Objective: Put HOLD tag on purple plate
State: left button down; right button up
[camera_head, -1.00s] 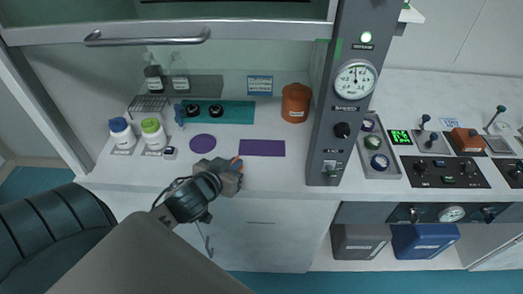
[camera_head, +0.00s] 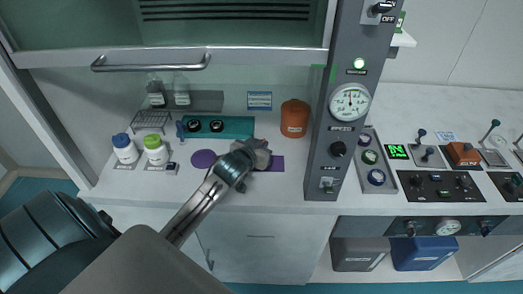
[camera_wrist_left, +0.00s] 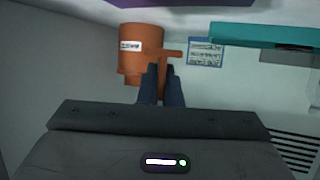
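In the head view a flat purple rectangle (camera_head: 276,164) lies on the counter, partly hidden by my left gripper. A purple disc (camera_head: 203,158) lies to its left. My left gripper (camera_head: 262,150) is over the rectangle's upper left part. In the left wrist view its two dark fingers (camera_wrist_left: 160,82) are close together around the stem of a small orange T-shaped piece (camera_wrist_left: 172,53), likely the HOLD tag; no lettering shows on it. A purple surface (camera_wrist_left: 185,3) shows at that view's top edge. Whether the piece touches the rectangle cannot be told. My right gripper is not in view.
An orange jar (camera_head: 295,118) stands behind the rectangle, and a grey control column (camera_head: 337,120) rises to the right. A teal mat (camera_head: 240,122) with black knobs is behind left. Two white bottles (camera_head: 156,150) stand at left. A raised sash with a handle (camera_head: 150,63) is above.

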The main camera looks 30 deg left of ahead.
pick_arm(q)
jog(key=shift+w+f, duration=0.2)
notch_tip(320, 180, down, 3)
jog(key=shift+s+r+p, duration=0.1)
jog(key=shift+p, duration=0.45)
jog(key=shift+f, duration=0.25)
